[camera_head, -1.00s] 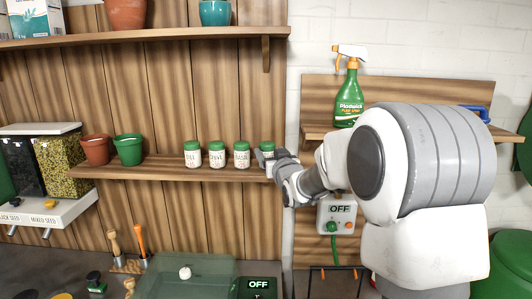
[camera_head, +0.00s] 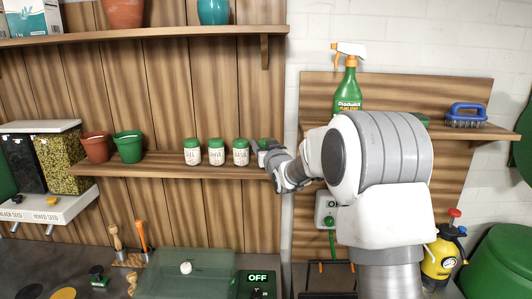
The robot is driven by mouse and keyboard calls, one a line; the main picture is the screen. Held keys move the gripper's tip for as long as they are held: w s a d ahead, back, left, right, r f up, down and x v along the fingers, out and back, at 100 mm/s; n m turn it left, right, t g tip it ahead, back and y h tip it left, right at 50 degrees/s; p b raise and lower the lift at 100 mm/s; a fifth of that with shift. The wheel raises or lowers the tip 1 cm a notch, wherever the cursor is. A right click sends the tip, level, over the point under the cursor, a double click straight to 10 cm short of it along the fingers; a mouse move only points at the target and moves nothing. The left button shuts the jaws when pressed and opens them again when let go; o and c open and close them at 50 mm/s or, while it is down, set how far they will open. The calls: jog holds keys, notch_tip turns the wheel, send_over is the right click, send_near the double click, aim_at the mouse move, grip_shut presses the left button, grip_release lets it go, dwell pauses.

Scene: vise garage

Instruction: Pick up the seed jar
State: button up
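Several small white seed jars with green lids stand in a row on the middle wooden shelf (camera_head: 170,166). The left jar (camera_head: 192,153), the middle jar (camera_head: 216,153) and the third jar (camera_head: 240,153) are upright and in plain view. A rightmost jar (camera_head: 266,144) shows only partly, mostly its green lid. My gripper (camera_head: 267,156) is at this rightmost jar, near the shelf's right end, and covers most of it. The fingers are small and overlap the jar, so I cannot tell whether they are closed on it.
Red (camera_head: 96,147) and green (camera_head: 128,147) pots stand left on the same shelf. A spray bottle (camera_head: 348,90) and blue brush (camera_head: 466,115) are on the right shelf. Below are a greenish transparent box (camera_head: 190,270) and an OFF display (camera_head: 257,283). An upper shelf (camera_head: 150,36) hangs above.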

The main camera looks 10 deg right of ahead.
grip_shut()
notch_tip(320, 180, up, 10)
jog(key=shift+r+b, duration=0.1)
jog(key=shift+b, duration=0.55)
grip_release()
grip_shut()
